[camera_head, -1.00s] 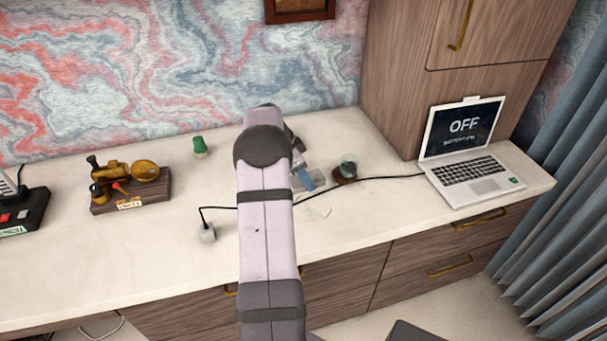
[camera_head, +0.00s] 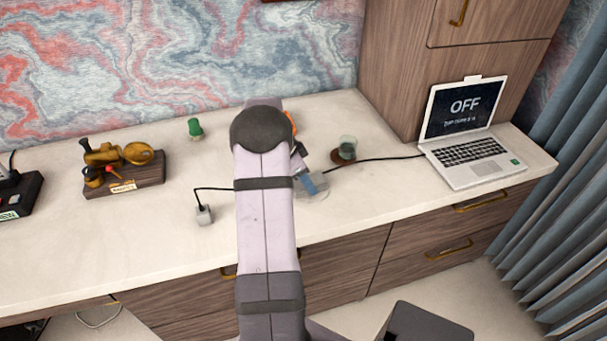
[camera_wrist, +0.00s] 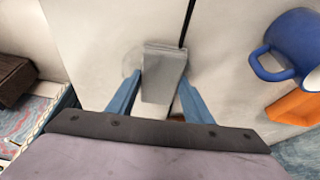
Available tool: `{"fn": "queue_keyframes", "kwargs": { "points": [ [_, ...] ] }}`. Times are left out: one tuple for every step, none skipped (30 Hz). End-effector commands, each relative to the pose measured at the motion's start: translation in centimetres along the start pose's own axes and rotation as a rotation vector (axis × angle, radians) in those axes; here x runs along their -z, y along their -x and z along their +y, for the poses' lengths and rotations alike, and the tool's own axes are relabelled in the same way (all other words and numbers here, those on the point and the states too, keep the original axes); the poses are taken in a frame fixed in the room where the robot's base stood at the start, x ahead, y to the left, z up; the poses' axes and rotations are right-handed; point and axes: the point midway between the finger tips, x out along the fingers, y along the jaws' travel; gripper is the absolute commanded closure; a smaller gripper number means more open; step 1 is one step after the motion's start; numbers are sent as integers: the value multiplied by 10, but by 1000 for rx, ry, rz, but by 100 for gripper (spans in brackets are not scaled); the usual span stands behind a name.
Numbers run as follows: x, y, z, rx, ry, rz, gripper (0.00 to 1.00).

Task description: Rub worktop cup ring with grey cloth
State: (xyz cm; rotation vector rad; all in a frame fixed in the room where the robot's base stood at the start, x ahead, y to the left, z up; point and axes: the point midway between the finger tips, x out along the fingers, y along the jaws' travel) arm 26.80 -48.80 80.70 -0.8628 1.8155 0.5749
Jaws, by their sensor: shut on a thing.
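The grey cloth (camera_wrist: 163,72) is a folded pad between my gripper's two blue fingers (camera_wrist: 158,90) in the wrist view. My gripper is shut on it. In the head view the cloth (camera_head: 320,193) shows at the worktop beside my arm, under the blue fingers (camera_head: 311,183). The cup ring (camera_wrist: 131,60) is a faint mark on the pale worktop, just left of the cloth in the wrist view; the cloth may cover part of it. In the head view I cannot make out the ring now. Whether the cloth presses on the surface is hard to tell.
A black cable (camera_head: 370,158) runs close behind the cloth to the laptop (camera_head: 470,150). A glass on a dark coaster (camera_head: 344,155) stands right of my gripper. A blue mug (camera_wrist: 297,42) and an orange item (camera_wrist: 296,106) show in the wrist view.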

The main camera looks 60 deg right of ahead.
Motion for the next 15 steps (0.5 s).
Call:
{"fn": "queue_keyframes", "kwargs": {
  "points": [
    [-1, -1, 7, -5, -1, -2, 75],
    [-1, -1, 9, -4, 0, -2, 75],
    [-2, -1, 13, -4, 0, -1, 75],
    [-2, -1, 16, -5, 1, -2, 75],
    [-2, 0, 18, -5, 1, -1, 75],
    [-2, 0, 22, -5, 0, -1, 75],
    [-2, 0, 24, -4, 0, -1, 75],
    [-3, 0, 27, -5, -1, -2, 75],
    [-3, 0, 31, -5, -1, -1, 75],
    [-3, 0, 34, -6, -1, -2, 75],
    [-4, 0, 36, -5, -1, -1, 75],
    [-4, 0, 40, -5, 0, -2, 75],
    [-4, 1, 43, -4, 0, -1, 75],
    [-4, 1, 45, -5, 0, -1, 75],
    [-5, 1, 49, -6, 0, -1, 75]
  ]
}}
